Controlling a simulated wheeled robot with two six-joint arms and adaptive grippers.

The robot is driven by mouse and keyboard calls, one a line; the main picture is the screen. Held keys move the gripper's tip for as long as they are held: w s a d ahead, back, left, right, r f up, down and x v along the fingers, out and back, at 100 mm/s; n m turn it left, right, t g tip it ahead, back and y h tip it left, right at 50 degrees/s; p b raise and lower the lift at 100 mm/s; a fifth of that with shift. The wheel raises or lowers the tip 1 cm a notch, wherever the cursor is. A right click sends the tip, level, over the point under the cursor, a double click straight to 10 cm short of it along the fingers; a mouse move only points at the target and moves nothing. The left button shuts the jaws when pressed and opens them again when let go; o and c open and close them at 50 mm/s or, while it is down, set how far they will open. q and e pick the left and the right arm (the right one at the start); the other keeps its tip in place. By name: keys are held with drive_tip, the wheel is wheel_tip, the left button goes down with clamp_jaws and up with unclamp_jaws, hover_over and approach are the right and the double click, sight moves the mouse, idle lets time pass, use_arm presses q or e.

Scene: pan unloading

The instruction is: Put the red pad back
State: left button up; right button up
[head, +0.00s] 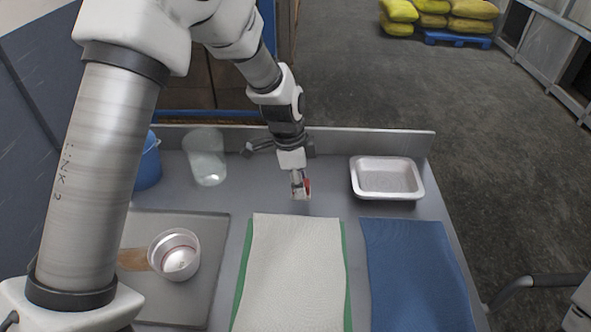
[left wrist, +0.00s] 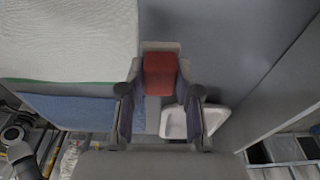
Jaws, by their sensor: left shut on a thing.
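The red pad (left wrist: 159,73) is between the fingers of my left gripper (left wrist: 159,97) in the left wrist view, with a light grey piece showing around its far end. In the head view the left gripper (head: 300,190) points down over the bench, behind the white cloth and left of the white tray. Only a thin red edge of the pad (head: 308,186) shows there, mostly hidden by the fingers. The gripper is shut on the pad. I cannot tell whether the pad touches the bench. My right gripper is not in view.
A round pan (head: 180,268) stands on a grey board (head: 205,290) at left. A clear container (head: 207,168) and blue bucket (head: 151,165) stand behind it. The white cloth (head: 295,270), blue cloth (head: 415,270) and white tray (head: 387,180) occupy the middle and right. A raised edge (head: 375,142) runs along the back.

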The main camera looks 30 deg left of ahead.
use_arm(q)
drive_tip(key=w+a, duration=0.1)
drive_tip(key=w+a+p, duration=0.1)
drive_tip(key=w, duration=0.1)
drive_tip(key=w+a, duration=0.1)
drive_tip(key=w, duration=0.1)
drive_tip(key=shift+w+a+f, duration=0.15)
drive_tip(key=shift+f, duration=0.05)
drive_tip(key=shift+w+a+f+p, duration=0.15)
drive_tip(key=shift+w+a+p, duration=0.05)
drive_tip(key=shift+w+p, duration=0.1)
wheel_tip(320, 180, down, 3)
drive_tip(key=shift+s+f+p, duration=0.1)
drive_tip(key=shift+f+p, duration=0.05)
drive_tip(key=shift+p, duration=0.5)
drive_tip(key=shift+f, duration=0.25)
drive_tip(key=shift+f+b, duration=0.1)
drive_tip(key=shift+b, duration=0.2)
drive_tip(key=o, duration=1)
